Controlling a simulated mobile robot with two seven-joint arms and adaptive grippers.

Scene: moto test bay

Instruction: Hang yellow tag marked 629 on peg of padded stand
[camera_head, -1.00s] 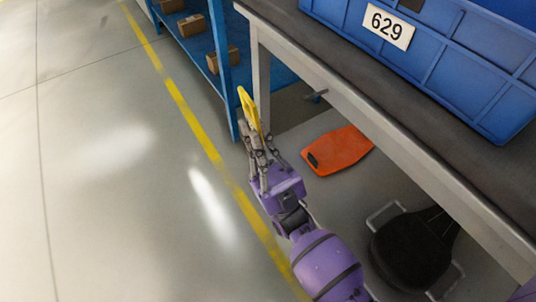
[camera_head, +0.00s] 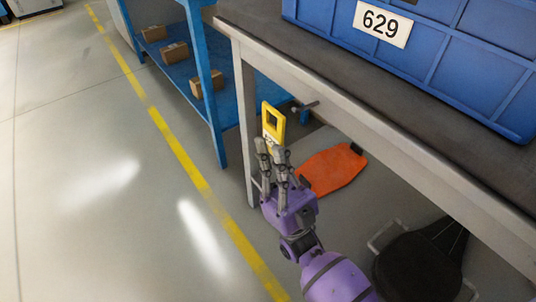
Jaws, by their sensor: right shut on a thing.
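The yellow tag (camera_head: 278,118) stands up from my right gripper (camera_head: 271,152), with a square opening near its top. Dark marking shows low on the tag, partly hidden by the fingers and not readable. My right gripper is shut on the tag's lower part. The peg (camera_head: 305,106) is a short grey rod on the side of the padded stand (camera_head: 262,33), under its dark top. In the picture the tag is just left of the peg, apart from it. My left gripper is not in view.
A blue bin (camera_head: 440,50) labelled 629 sits on the stand's top. A blue shelf (camera_head: 210,95) with several cardboard boxes is behind on the left. An orange board (camera_head: 330,172) and a black padded seat (camera_head: 415,262) are below the stand. The floor at left is clear.

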